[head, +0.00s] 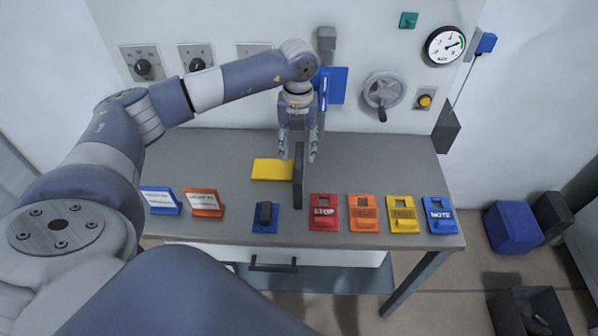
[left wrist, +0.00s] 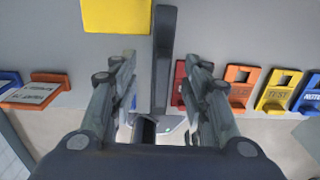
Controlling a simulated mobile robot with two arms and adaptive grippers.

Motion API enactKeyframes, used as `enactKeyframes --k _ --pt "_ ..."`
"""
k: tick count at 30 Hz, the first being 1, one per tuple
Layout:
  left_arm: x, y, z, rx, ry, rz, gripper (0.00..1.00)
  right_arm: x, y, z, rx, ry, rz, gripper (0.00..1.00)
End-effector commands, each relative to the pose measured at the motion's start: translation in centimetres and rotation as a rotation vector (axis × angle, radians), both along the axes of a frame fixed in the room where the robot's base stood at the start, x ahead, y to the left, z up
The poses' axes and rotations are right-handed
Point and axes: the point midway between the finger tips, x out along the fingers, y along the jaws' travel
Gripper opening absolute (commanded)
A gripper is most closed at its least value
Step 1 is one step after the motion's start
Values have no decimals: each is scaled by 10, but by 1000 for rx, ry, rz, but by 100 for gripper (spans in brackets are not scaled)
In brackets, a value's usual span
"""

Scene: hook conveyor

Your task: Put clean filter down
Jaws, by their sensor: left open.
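A narrow dark grey slab (head: 299,180), which I take to be the clean filter, stands on the grey table beside a yellow block (head: 271,170). My left gripper (head: 298,152) is above the table at the slab's upper end, with its fingers open. In the left wrist view the slab (left wrist: 164,50) extends away from between the two spread fingers (left wrist: 160,95), with a gap on each side. I cannot tell whether any finger touches it. My right gripper is not in view.
Red (head: 323,212), orange (head: 364,213), yellow (head: 402,213) and blue (head: 438,215) tagged pieces line the front right edge. A blue base with a dark block (head: 265,215) and two signs (head: 204,203) stand left of them. A handwheel (head: 383,90) is on the back panel.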

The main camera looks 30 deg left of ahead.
Motion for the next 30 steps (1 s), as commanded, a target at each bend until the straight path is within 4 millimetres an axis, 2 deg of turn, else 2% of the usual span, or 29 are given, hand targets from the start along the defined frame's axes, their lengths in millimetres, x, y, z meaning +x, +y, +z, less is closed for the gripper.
enactKeyframes --k 6,10,19,20,25,26,30 --pt "-5 -5 -25 0 6 -2 43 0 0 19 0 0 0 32" --pt "-4 -5 -44 -1 3 -1 43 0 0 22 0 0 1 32" --pt "-4 -5 -52 0 0 -2 43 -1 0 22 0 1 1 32" --pt "-4 -5 -52 0 0 -2 41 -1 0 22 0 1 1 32" --pt "-4 -5 -52 0 0 -2 3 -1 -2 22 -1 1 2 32" --pt "-4 -5 -52 0 0 -2 0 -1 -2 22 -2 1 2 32" --pt "-4 -5 -51 -1 -1 -2 0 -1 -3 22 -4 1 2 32"
